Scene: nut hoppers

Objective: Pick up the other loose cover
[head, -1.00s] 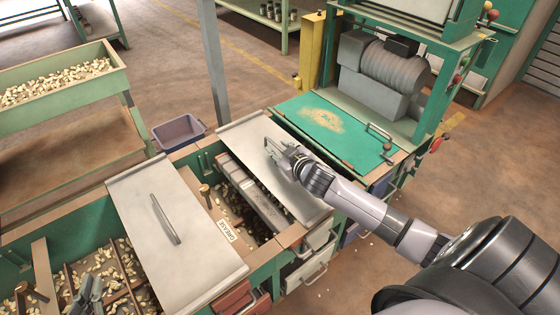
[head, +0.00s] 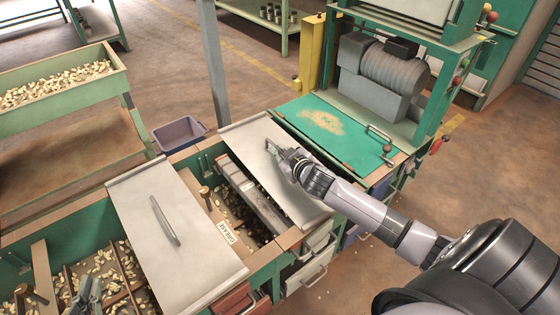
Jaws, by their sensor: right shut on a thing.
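Two loose grey metal covers lie on the green hopper bench. The right cover (head: 255,133) lies partly over an open bin. My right gripper (head: 272,149) is shut on its handle, which is mostly hidden by the fingers. The cover still appears to rest flat on the bench. The left cover (head: 185,250) lies flat with its long bar handle (head: 164,220) free. My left gripper (head: 88,292) is at the bottom left over the bin of nuts, beside the left cover. Its fingers are small and dark there, and their opening is unclear.
A bin with a grey bar (head: 250,190) and nuts lies open between the covers. A green machine table (head: 315,122) stands behind right. A grey-purple tub (head: 180,133) is behind the bench. A nut trough (head: 60,80) stands at the left. Drawers (head: 310,265) face the front.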

